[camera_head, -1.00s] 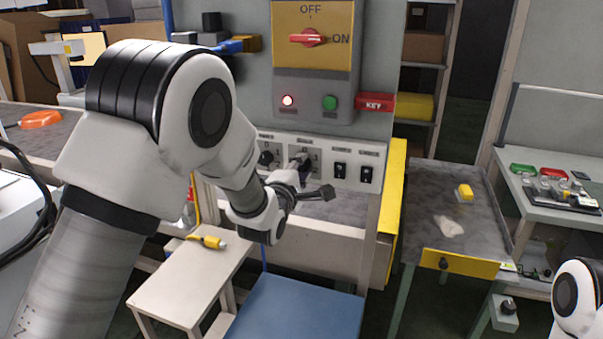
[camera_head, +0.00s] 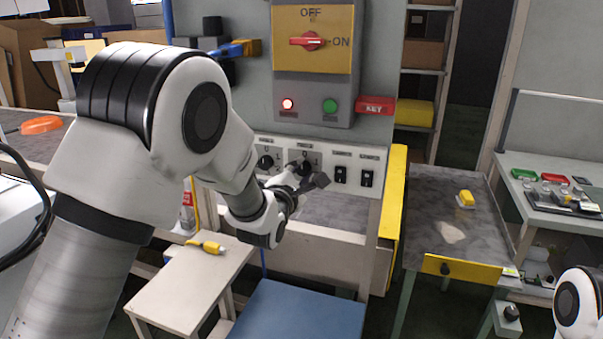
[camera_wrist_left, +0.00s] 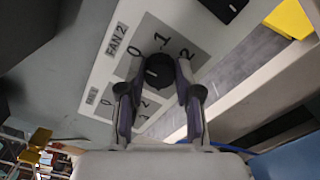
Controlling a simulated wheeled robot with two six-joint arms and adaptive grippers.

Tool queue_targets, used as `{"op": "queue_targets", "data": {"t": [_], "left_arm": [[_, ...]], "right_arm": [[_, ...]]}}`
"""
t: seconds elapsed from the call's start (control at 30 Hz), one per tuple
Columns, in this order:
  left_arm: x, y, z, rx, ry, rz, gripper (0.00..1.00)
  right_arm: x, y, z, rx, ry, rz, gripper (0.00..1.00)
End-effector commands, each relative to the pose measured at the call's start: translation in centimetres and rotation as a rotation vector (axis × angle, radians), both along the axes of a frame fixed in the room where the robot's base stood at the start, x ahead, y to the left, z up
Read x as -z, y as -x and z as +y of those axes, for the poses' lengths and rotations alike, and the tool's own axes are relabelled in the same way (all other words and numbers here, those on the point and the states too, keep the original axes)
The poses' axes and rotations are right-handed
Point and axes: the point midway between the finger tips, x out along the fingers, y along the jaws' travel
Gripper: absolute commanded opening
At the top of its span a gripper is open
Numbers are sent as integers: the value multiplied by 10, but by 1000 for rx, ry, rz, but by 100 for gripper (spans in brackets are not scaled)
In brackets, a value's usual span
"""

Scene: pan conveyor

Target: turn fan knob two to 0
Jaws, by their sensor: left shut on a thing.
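Fan knob two (camera_wrist_left: 158,70) is a round black knob on a grey plate labelled FAN 2, with marks 0, 1 and 2 around it. My left gripper (camera_wrist_left: 160,82) has one finger on each side of the knob and is shut on it. In the head view the knob (camera_head: 304,167) shows on the white panel just above my left gripper (camera_head: 307,179). I cannot tell which mark the knob points at. Only part of my right arm shows at the lower right edge; its gripper is out of view.
Another black knob (camera_head: 265,162) sits left of fan knob two, and two black switches (camera_head: 340,174) sit to its right. Above are a red rotary switch (camera_head: 308,41), a green button (camera_head: 329,105) and a red KEY tag (camera_head: 375,106). A blue-topped surface (camera_head: 300,312) lies below.

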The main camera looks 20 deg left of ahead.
Motion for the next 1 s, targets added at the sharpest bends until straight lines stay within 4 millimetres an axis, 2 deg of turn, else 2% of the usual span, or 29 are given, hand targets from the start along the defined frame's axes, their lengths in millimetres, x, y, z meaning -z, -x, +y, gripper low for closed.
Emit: {"op": "queue_targets", "data": {"t": [0.1, 0.13, 0.2, 0.57, 0.67, 1.0], "left_arm": [[1, 0, 0, -1, 0, 3, 0], [1, 0, 0, -1, 0, 3, 41], [1, 0, 0, -1, 0, 3, 59], [1, 6, 0, 0, -1, 1, 59], [1, 21, 1, -1, -2, 3, 59], [1, 103, 4, -2, -2, 5, 59]], "right_arm": [[0, 0, 0, 0, 0, 0, 40], [0, 0, 0, 0, 0, 0, 40], [0, 0, 0, 0, 0, 0, 40], [0, 0, 0, 0, 0, 0, 40], [0, 0, 0, 0, 0, 0, 40], [0, 0, 0, 0, 0, 0, 40]]}}
